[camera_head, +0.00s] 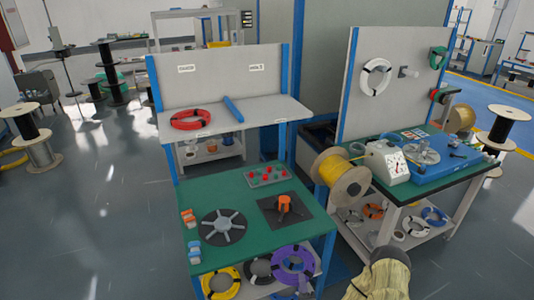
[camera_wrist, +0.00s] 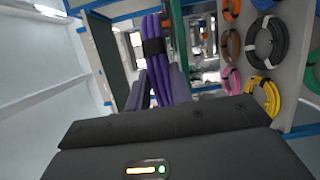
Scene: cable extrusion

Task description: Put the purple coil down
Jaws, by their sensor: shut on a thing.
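The purple coil (camera_head: 293,262) is a ring of purple cable, seen in the head view at the front right corner of the green-topped table, level with its lower shelf. In the wrist view the purple coil (camera_wrist: 157,72) runs upright between the fingers, with a black band around it. My gripper (camera_wrist: 158,92) is shut on the coil. In the head view my gripper (camera_head: 305,283) shows only in part, at the coil's lower right. I cannot tell whether the coil touches the shelf.
A yellow coil (camera_head: 221,282) and a black coil (camera_head: 258,271) are beside the purple one at the lower shelf. The green table top (camera_head: 250,232) stands above. A wooden spool (camera_head: 340,178) and a second bench (camera_head: 405,195) are to the right. Open floor (camera_head: 110,235) lies left.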

